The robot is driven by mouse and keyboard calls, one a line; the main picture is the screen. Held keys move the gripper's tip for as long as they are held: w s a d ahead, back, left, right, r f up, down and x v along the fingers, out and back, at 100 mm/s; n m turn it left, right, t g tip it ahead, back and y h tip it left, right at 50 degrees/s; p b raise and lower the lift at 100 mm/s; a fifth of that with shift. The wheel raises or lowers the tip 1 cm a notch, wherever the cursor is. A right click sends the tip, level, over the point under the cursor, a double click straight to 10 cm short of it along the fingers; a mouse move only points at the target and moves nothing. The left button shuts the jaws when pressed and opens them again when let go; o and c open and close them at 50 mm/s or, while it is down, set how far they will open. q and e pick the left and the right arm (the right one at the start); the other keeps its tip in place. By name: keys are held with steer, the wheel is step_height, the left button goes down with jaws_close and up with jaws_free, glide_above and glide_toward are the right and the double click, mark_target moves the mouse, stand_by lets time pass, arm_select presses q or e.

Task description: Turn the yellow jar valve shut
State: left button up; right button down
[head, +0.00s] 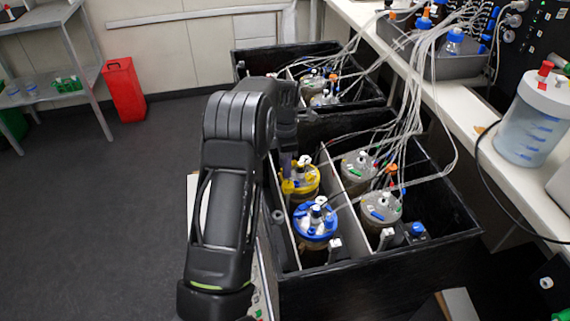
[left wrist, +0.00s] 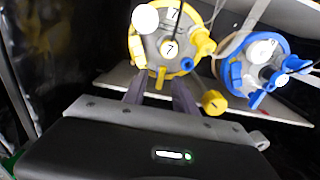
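The yellow-rimmed jar (head: 303,182) stands in the near black box, behind the blue-rimmed jar (head: 315,222). In the left wrist view the yellow jar's lid (left wrist: 168,42) has white caps, one marked 7, and yellow fittings on its rim. A yellow knob marked 1 (left wrist: 214,102) sticks out from its lower right side; I cannot tell which fitting is the valve. My right gripper is not in view.
The blue jar (left wrist: 262,70) is close on the right in the left wrist view. Two grey-lidded jars (head: 358,166) (head: 380,207) stand across a white divider. Many clear tubes (head: 408,110) run up to the bench. A red bin (head: 124,90) stands on open floor at left.

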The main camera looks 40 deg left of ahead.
arm_select(q)
jaws_close()
stand_by(0.3)
stand_by(0.3)
